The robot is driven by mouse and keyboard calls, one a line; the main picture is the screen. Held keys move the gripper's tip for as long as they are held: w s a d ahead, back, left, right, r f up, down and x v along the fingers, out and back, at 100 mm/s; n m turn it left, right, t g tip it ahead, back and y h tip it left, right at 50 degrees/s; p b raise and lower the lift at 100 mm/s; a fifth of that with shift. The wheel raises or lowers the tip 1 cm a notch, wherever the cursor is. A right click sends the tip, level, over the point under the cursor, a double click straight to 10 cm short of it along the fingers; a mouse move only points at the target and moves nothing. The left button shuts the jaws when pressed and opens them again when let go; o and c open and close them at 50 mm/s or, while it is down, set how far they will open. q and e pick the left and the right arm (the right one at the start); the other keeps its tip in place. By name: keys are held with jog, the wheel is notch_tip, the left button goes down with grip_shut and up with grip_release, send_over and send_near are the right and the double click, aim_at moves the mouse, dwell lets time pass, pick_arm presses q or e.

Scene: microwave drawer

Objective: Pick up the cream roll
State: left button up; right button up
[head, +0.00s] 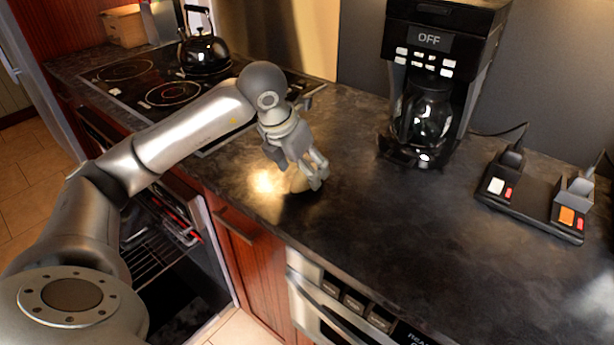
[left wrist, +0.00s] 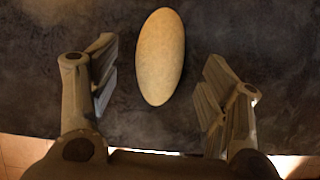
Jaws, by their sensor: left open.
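The cream roll (left wrist: 160,57) is a pale oval piece lying on the dark countertop. In the left wrist view it sits between and slightly beyond the two open fingers, with a gap on each side. In the head view the roll (head: 299,181) is mostly hidden behind my left gripper (head: 312,180), which points down just above it near the counter's front edge. My left gripper is open and empty in the left wrist view (left wrist: 156,95). My right gripper does not show.
A black coffee maker (head: 436,85) stands at the back, with a black charging base (head: 535,205) to its right. A kettle (head: 204,52) sits on the stovetop (head: 125,92) at left. The oven below is open. The counter (head: 400,230) right of the gripper is clear.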

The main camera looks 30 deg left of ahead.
pick_arm(q)
jog(key=shift+x, duration=1.4)
jog(key=c, duration=1.1)
jog(key=shift+r, duration=0.15)
